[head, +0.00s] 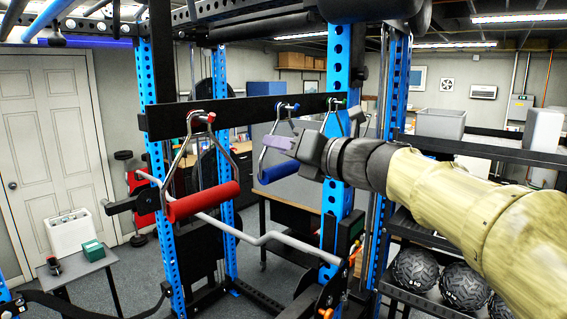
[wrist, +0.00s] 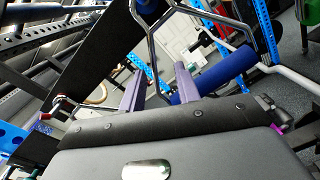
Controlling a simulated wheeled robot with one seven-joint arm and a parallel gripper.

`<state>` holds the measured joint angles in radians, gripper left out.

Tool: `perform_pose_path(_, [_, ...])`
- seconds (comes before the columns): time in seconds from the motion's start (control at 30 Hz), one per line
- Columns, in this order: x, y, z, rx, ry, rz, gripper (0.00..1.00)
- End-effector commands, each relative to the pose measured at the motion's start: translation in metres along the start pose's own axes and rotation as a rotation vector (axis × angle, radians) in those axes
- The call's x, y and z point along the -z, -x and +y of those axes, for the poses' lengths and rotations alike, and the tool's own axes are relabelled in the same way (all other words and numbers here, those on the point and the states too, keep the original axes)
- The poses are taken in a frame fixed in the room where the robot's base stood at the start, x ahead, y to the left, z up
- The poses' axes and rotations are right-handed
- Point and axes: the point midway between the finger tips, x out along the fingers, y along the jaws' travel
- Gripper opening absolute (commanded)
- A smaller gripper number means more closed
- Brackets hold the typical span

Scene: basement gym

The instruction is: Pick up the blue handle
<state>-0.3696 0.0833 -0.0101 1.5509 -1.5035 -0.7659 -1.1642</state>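The blue handle (head: 279,171) hangs from a black crossbar by a bent metal frame, below and just left of my gripper (head: 284,143) in the head view. In the wrist view the blue handle (wrist: 225,72) lies tilted beyond and to the right of my gripper (wrist: 157,78). The two purple fingers stand apart with nothing clearly held between them. The right finger covers part of the handle's near end. One side of the metal frame runs down beyond the gap between the fingers. I cannot tell whether a finger touches it.
A red handle (head: 203,202) hangs to the left on the same black crossbar (head: 240,114). Blue rack posts (head: 337,222) stand close by, and a bent grey bar (head: 245,236) crosses below. Shelves with black balls (head: 417,268) are at the right.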

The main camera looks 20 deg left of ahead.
Motion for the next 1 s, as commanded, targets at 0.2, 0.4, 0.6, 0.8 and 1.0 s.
perform_pose_path(0.2, [-0.003,-0.010,0.002,-0.001,-0.003,0.002,0.33])
perform_pose_path(0.4, [-0.004,-0.034,0.003,-0.001,-0.004,0.003,0.33])
perform_pose_path(0.6, [-0.002,-0.052,0.001,0.000,-0.001,0.001,0.33])
perform_pose_path(0.8, [-0.001,-0.052,0.000,0.000,0.000,0.000,0.33])
perform_pose_path(1.0, [-0.001,-0.052,0.000,0.000,0.000,0.000,0.33])
